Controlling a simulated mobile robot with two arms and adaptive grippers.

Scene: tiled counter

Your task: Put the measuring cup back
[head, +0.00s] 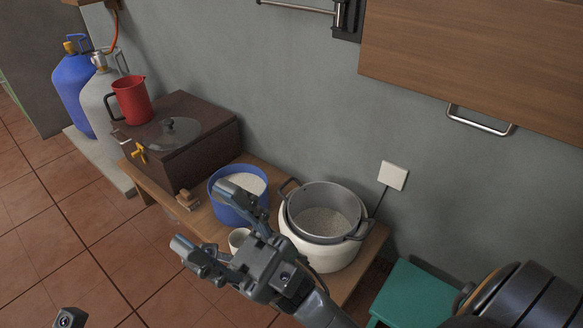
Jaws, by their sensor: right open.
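A small pale cup (236,238), which looks like the measuring cup, is on the wooden bench, mostly hidden behind my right gripper. My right gripper (205,218) is open, its fingers spread to either side of the cup in the picture. I cannot tell whether they touch it. A blue container (216,198) of white grain stands just behind, partly covered by the upper finger. A metal pot (298,232) with grain inside sits in a white cooker (327,260) to the right. A small dark piece at the bottom left edge may be my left gripper (69,318); its fingers are not clear.
A dark brown box (205,150) with a yellow tap and a glass lid (173,132) stands left on the bench (156,191). A red jug (132,101) sits on it. Gas cylinders are at far left. A green stool (415,292) is right. The wall is behind.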

